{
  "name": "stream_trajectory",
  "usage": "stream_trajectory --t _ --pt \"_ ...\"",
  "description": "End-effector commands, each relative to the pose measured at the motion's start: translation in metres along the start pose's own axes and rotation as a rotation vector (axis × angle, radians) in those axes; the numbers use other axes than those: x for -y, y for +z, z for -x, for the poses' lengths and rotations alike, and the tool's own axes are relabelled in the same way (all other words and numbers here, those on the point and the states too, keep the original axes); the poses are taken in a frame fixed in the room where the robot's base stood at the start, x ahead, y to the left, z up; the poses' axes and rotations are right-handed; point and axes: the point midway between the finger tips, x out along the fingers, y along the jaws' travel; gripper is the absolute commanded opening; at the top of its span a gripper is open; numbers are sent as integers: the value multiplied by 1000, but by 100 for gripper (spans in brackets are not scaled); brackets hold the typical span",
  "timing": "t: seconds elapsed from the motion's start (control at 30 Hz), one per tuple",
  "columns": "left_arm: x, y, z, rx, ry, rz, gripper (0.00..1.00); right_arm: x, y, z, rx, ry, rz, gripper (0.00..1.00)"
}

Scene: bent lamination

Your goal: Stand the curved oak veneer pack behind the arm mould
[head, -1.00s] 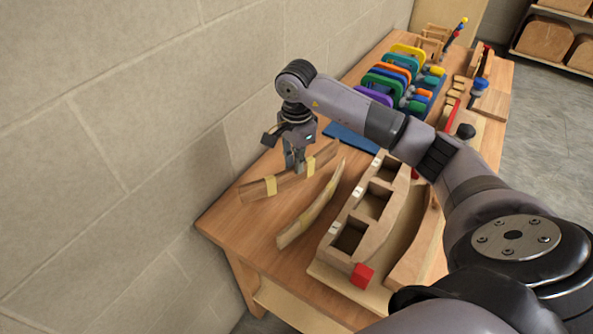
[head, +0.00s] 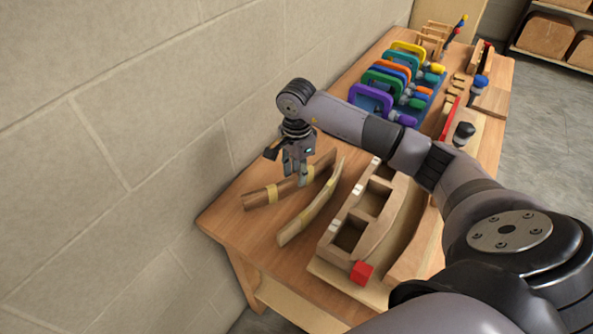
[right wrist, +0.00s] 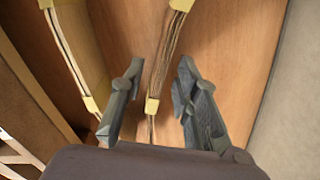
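Two curved veneer packs with yellow tape bands lie behind the arm mould (head: 337,238). The browner pack (head: 290,188) is nearer the wall, and the paler pack (head: 318,210) is between it and the mould. I cannot tell for sure which is oak. My right gripper (head: 297,179) is down at the browner pack. In the right wrist view its fingers (right wrist: 160,105) are apart, on either side of the browner pack (right wrist: 168,60), with gaps on both sides. The paler pack (right wrist: 75,55) is left of the fingers there. My left gripper is not in view.
A block wall (head: 120,130) runs close along the bench's left edge. A red cube (head: 361,272) sits at the mould's near end. Coloured clamps (head: 395,85) stand farther back. Bare bench (head: 240,228) shows at the near left corner.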

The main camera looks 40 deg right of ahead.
Motion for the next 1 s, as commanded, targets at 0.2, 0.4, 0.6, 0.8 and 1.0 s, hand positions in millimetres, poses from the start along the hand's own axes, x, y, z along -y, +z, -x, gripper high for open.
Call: stream_trajectory --t 0.2,0.4,0.6,0.8,1.0 --pt "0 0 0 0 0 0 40 0 0 0 0 0 0 30" --pt "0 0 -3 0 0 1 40 2 0 12 0 -5 0 30" --pt "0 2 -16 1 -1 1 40 2 -1 53 -2 -8 0 30" --pt "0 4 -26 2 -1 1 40 1 0 94 0 -5 -1 30" --pt "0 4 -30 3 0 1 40 1 0 117 -1 -2 0 30"
